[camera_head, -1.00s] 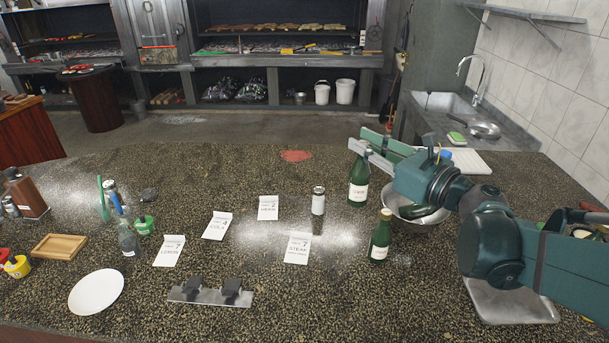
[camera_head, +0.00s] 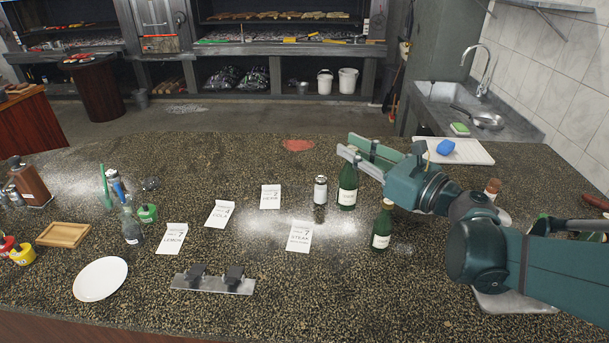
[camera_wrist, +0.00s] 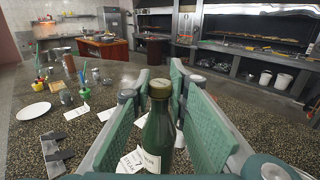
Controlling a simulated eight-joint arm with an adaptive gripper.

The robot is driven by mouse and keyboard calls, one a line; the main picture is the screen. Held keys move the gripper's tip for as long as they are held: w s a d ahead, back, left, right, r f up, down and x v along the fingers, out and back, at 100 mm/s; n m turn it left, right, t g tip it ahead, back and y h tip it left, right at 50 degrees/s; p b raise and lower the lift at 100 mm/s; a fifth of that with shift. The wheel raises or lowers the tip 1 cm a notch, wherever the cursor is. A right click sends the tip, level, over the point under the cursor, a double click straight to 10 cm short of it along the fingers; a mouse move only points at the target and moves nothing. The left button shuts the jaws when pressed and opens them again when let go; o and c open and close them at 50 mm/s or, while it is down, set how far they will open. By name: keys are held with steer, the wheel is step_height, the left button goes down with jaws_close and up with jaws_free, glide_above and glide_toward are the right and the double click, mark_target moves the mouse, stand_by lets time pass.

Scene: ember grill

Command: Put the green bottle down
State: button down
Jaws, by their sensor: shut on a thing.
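My gripper (camera_head: 362,160) is shut on the far green bottle (camera_head: 348,190), high up near its neck. This bottle is upright, with a pale label. In the wrist view, the held bottle (camera_wrist: 159,130) stands between my two green finger pads, its gold cap towards the camera. Its base is low at the counter, right beside the silver-topped shaker (camera_head: 320,190); I cannot tell whether it touches the counter. A second green bottle (camera_head: 382,226) stands upright on the counter, nearer the camera and apart from my gripper.
Paper cards, including the STEAK card (camera_head: 299,238), lie left of the bottles on the speckled counter (camera_head: 330,290). A metal rack (camera_head: 213,282) and a white plate (camera_head: 100,279) are nearer the front left. A white board (camera_head: 472,152) with a blue item lies behind my arm.

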glide_above(355, 200)
steer(key=x, duration=0.3)
steer(key=shift+s+d+f, duration=0.1)
steer(key=shift+f, duration=2.2)
steer(key=shift+f+b, duration=1)
steer(key=shift+f, duration=1.9)
steer(key=shift+f+b, duration=0.7)
steer(key=shift+f, duration=1.45)
steer(key=c, duration=2.6)
jaws_free()
steer(key=shift+o, duration=0.4)
